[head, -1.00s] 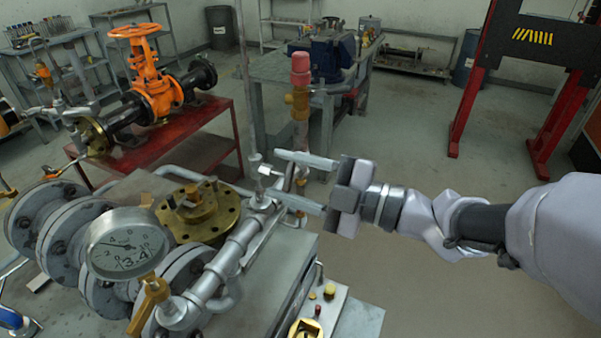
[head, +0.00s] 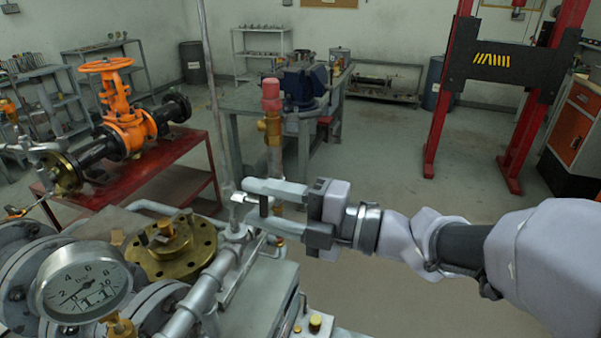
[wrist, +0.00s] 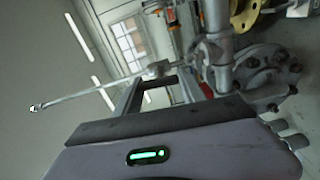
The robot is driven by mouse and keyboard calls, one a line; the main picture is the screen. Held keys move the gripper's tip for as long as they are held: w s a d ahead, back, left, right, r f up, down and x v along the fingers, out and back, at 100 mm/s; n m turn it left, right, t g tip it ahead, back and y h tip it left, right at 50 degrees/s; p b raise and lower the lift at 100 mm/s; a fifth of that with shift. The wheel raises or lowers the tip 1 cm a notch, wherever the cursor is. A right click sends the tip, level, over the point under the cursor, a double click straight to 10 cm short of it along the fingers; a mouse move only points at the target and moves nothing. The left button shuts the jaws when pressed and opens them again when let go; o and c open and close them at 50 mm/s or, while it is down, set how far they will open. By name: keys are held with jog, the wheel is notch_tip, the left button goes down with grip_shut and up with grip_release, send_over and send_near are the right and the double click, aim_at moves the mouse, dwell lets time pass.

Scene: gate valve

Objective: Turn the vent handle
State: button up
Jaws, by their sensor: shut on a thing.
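My gripper (head: 252,206) reaches in from the right, its two pale fingers around a small fitting on top of the grey pipework. It is shut on the vent handle (head: 240,198), a small light-metal piece mostly hidden by the fingers. In the wrist view, the handle (wrist: 158,69) sits at the tips of my gripper (wrist: 160,80), beside the grey vertical pipe. A long thin rod (wrist: 95,90) extends left from there; in the head view it rises upright (head: 212,100). A round gauge (head: 84,286) at lower left shows 1.1 on its display.
A brass flange (head: 172,248) and grey flanged pipes lie left of the handle. An orange gate valve (head: 122,120) stands on a red table (head: 165,175) behind. A red-capped brass relief valve (head: 271,105) stands just beyond my gripper. Open floor lies to the right.

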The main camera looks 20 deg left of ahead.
jog(key=o, duration=1.4)
jog(key=shift+c, duration=0.2)
jog(key=shift+d, duration=0.1)
jog(key=s+d+p, duration=0.1)
jog(key=d+p, duration=0.4)
jog(key=d, duration=1.2)
jog(key=shift+s+d+p, duration=0.15)
jog(key=shift+s+p, duration=0.1)
jog(key=shift+p, duration=0.15)
